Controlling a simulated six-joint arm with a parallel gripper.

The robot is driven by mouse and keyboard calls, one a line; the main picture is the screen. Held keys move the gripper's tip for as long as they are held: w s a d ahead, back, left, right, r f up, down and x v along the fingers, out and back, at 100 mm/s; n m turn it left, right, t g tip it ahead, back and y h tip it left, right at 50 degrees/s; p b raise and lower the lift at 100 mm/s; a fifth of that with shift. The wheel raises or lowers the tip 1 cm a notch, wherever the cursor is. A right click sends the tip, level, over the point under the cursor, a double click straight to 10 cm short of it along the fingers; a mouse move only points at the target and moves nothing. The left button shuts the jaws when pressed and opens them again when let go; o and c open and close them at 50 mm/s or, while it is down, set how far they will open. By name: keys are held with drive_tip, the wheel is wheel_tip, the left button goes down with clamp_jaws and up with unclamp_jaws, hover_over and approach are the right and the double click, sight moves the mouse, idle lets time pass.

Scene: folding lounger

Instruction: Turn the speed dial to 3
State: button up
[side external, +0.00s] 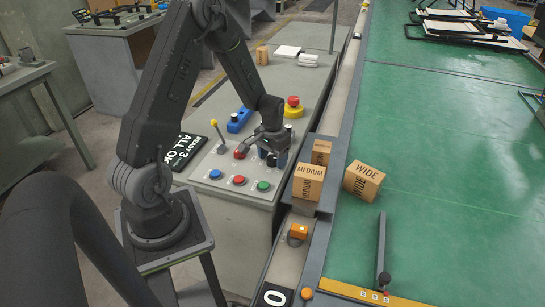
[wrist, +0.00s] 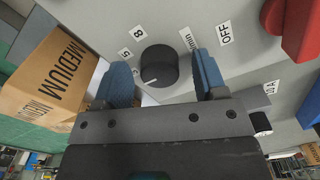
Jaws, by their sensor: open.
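The speed dial (wrist: 158,62) is a round black knob with a white pointer line on the grey panel in the wrist view. The pointer is toward the lower left of the knob. An 8 label (wrist: 138,32) and a 5 label (wrist: 124,54) are to its left; a further label below them is partly hidden by a finger. My gripper (wrist: 161,68) is open, with one blue-padded finger on each side of the knob and visible gaps between. In the side view my gripper (side external: 270,150) is over the control panel (side external: 222,201) and hides the dial.
A MEDIUM box (side external: 308,182) stands close to the panel's right, with another carton behind it. A WIDE box (side external: 363,181) sits on the green belt (side external: 460,160). A yellow-topped lever (side external: 217,133), coloured buttons and a red emergency stop (side external: 293,105) surround my gripper.

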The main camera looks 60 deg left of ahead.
sight(273, 158)
wheel_tip(273, 158, up, 14)
idle(0.6)
drive_tip(key=shift+f, duration=0.1)
drive_tip(key=s+d+r+m+t, duration=0.25)
drive_tip(key=s+d+r, duration=0.25)
drive_tip(key=d+r, duration=0.6)
drive_tip(key=s+d+r+m+t, duration=0.2)
drive_tip(key=s+d+t, duration=0.1)
drive_tip(key=s+d, duration=0.6)
drive_tip(key=shift+s+d, duration=0.2)
drive_tip(key=shift+d, duration=0.05)
idle(0.8)
